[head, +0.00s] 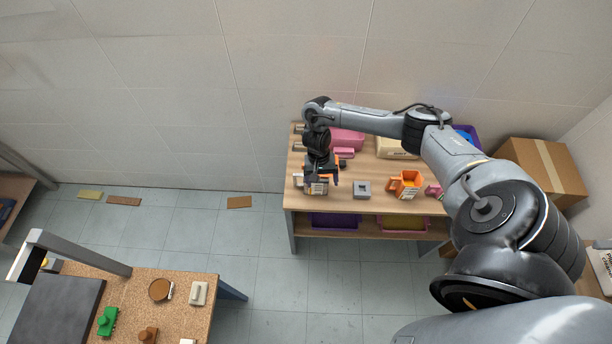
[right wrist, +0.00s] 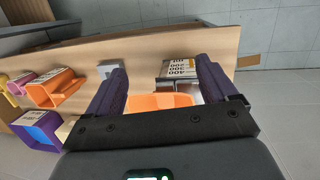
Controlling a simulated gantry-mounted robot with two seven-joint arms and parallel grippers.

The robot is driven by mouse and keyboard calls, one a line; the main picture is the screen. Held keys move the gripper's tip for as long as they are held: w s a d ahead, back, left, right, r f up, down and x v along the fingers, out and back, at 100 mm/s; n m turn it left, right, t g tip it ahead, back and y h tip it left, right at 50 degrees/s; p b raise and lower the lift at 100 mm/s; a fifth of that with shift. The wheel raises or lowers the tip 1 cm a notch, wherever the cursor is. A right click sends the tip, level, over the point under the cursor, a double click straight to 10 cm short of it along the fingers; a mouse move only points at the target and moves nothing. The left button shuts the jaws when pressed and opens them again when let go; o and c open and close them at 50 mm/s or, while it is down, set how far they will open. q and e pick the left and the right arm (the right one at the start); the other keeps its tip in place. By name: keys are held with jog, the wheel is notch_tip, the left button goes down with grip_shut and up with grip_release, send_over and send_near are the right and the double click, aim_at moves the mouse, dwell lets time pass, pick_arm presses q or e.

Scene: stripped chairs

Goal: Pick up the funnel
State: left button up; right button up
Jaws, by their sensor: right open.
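An orange curved thing (right wrist: 165,102) shows between my right gripper's fingers in the right wrist view. It may be the funnel, but its shape is mostly hidden by the gripper body. A pale thing with a number scale (right wrist: 179,68) sits beside it. It also shows below the gripper in the head view (head: 316,188). My right gripper (head: 321,178) is over the left front part of the wooden shelf table (head: 340,202). It is open, with its two dark fingers apart in the right wrist view (right wrist: 160,82). My left gripper is not in view.
A grey block (head: 361,189) and an orange labelled container (head: 405,184) stand to the right. Pink bins (head: 346,140) and a cream bin (head: 396,147) stand behind. A cardboard box (head: 543,168) is at the right. A cork-topped table (head: 180,312) with small items is at front left.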

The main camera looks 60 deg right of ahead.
jog(key=w+d+r, duration=0.1)
jog(key=w+r, duration=0.1)
jog(key=w+d+r+t, duration=0.1)
jog(key=w+d+r, duration=0.1)
jog(key=w, duration=0.1)
jog(key=w+d+r+t+b, duration=0.1)
jog(key=w+d+r, duration=0.1)
jog(key=r, duration=0.1)
jog(key=shift+w+d+m+h, duration=0.2)
jog(key=shift+w+m+h, duration=0.1)
jog(key=shift+h, duration=0.1)
jog(key=shift+w+f+b, duration=0.2)
jog(key=shift+f+b, duration=0.15)
jog(key=shift+b, duration=0.05)
notch_tip(320, 180, down, 4)
jog(key=shift+a+f+b, duration=0.1)
jog(key=shift+b, duration=1.1)
jog(key=f, duration=0.4)
jog(key=shift+s+a+b, duration=0.1)
jog(key=shift+a+b, duration=0.2)
jog(key=shift+f, duration=0.55)
jog(key=shift+c, duration=0.2)
jog(key=c, duration=1)
